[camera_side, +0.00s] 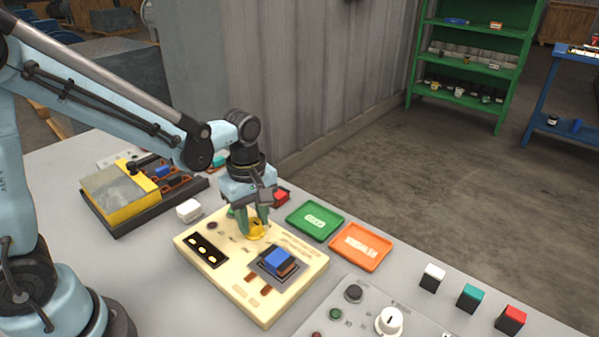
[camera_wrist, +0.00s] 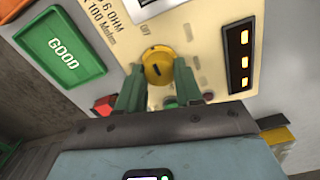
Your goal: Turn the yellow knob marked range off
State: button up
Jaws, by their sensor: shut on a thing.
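The yellow knob (camera_side: 257,229) sits on the cream panel box (camera_side: 228,276) on the grey table. My gripper (camera_side: 253,225) points down over it with its green fingers on either side, shut on the knob. In the wrist view the yellow knob (camera_wrist: 158,66) lies between the fingertips of my gripper (camera_wrist: 157,80). A dark pointer mark shows on its face. The word OFF is printed on the panel just above the knob in that view. The range label cannot be read in either view.
A blue block (camera_side: 278,260) sits on the same panel. A green GOOD tray (camera_side: 315,220) and an orange tray (camera_side: 360,246) lie behind it. A second panel with a white knob (camera_side: 389,321) is at the front right. Several coloured blocks stand at the right.

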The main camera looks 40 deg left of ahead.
jog(key=o, duration=1)
jog(key=shift+o, duration=0.2)
jog(key=shift+r, duration=0.1)
notch_tip(320, 180, up, 12)
dwell(0.4)
jog(key=m+t, duration=0.7)
jog(key=m, duration=0.9)
send_near(252, 222)
jog(key=a+r, duration=0.2)
jog(key=shift+w+a+r, duration=0.2)
jog(key=shift+r, duration=0.1)
